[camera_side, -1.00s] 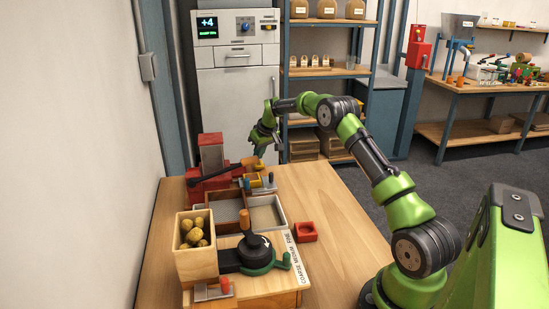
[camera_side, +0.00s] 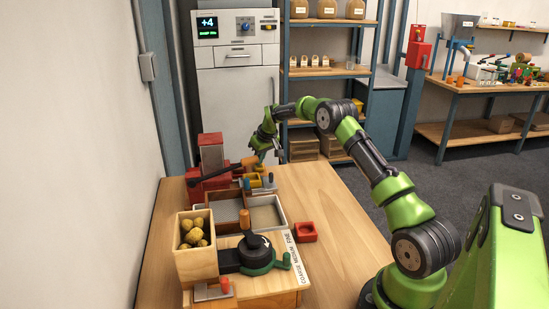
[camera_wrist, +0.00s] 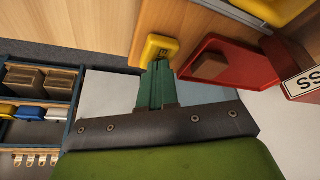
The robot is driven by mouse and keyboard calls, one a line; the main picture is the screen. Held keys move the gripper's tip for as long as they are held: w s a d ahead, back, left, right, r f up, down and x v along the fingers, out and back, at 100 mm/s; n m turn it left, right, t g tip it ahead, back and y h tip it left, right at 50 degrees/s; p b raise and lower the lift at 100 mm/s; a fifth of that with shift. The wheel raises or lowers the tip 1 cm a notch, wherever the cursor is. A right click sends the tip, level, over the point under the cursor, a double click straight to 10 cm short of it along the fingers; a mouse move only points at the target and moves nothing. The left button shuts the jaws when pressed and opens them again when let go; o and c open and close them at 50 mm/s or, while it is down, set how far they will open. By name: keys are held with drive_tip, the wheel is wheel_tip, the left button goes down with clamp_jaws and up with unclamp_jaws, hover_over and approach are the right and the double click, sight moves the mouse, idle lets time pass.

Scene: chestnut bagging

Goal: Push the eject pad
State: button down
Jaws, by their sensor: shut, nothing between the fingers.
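A yellow block with a small dark label (camera_wrist: 156,46), which looks like the eject pad, sits at the wooden table's edge in the wrist view. My gripper (camera_wrist: 160,66) is shut and empty, its green fingertips overlapping the pad's lower edge in that view. I cannot tell whether they touch it. The pad cannot be made out clearly there.
A red tray (camera_wrist: 212,62) and a white sign ending in "SS" (camera_wrist: 301,82) lie right of the pad. In the side view, a wooden box of chestnuts (camera_side: 197,265) and a dark rotary crank (camera_side: 252,250) stand nearer.

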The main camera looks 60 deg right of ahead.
wheel_tip(320, 180, up, 8)
idle(0.8)
drive_tip(key=s+a+r+t, duration=0.1)
drive_tip(key=s+a+r, duration=0.3)
drive_tip(key=a+r, duration=0.3)
drive_tip(key=s+a+r+y, duration=0.1)
drive_tip(key=s+a+r, duration=0.3)
drive_tip(key=a, duration=0.4)
drive_tip(key=s+a+r+t, duration=0.1)
drive_tip(key=s+a+r, duration=0.3)
drive_tip(key=a+r, duration=0.3)
drive_tip(key=s+a+f, duration=0.2)
drive_tip(key=s+a, duration=0.2)
drive_tip(key=s, duration=0.3)
drive_tip(key=s+a+f+y, duration=0.1)
drive_tip(key=s+a, duration=0.3)
drive_tip(key=s, duration=0.3)
drive_tip(key=s+a+f+m+y, duration=0.1)
drive_tip(key=s+a, duration=0.3)
drive_tip(key=s, duration=0.4)
drive_tip(key=shift+a+f+t, duration=0.4)
drive_tip(key=shift+f, duration=0.4)
drive_tip(key=shift+w, duration=0.1)
